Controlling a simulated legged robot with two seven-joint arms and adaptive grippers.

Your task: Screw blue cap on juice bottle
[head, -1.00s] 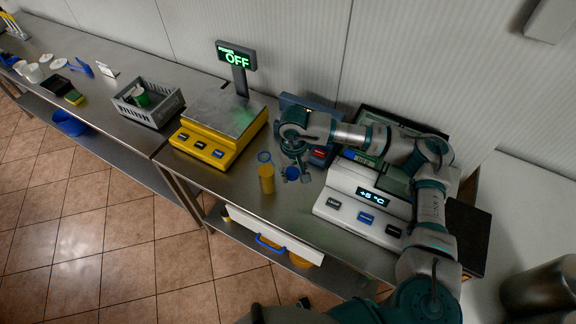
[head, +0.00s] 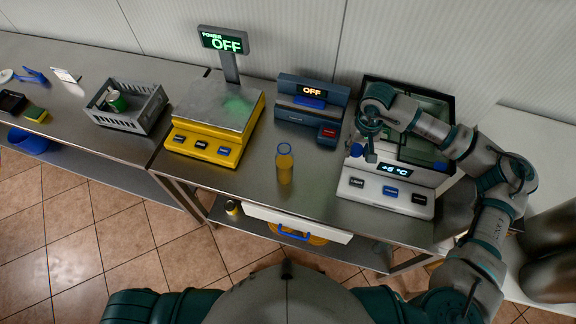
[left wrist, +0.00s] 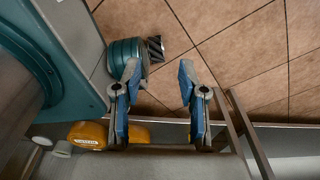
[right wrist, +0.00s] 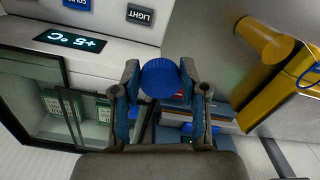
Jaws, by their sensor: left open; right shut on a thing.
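The juice bottle (head: 284,168), clear with yellow-orange juice and an open blue-rimmed mouth, stands upright on the steel counter. It also shows at the upper right of the right wrist view (right wrist: 264,40). My right gripper (head: 364,152) is shut on the blue cap (head: 356,150), in front of the white display cooler and to the right of the bottle, well apart from it. In the right wrist view the round cap (right wrist: 160,78) sits between the fingertips. My left gripper (left wrist: 158,82) is open and empty in the left wrist view, with floor behind it; the head view does not show its fingers.
The white cooler (head: 386,192) with a +5 °C display stands right of the bottle. A dark blue device (head: 312,110) stands behind it and a yellow scale (head: 205,145) to its left. A grey crate (head: 128,118) is farther left. Counter around the bottle is clear.

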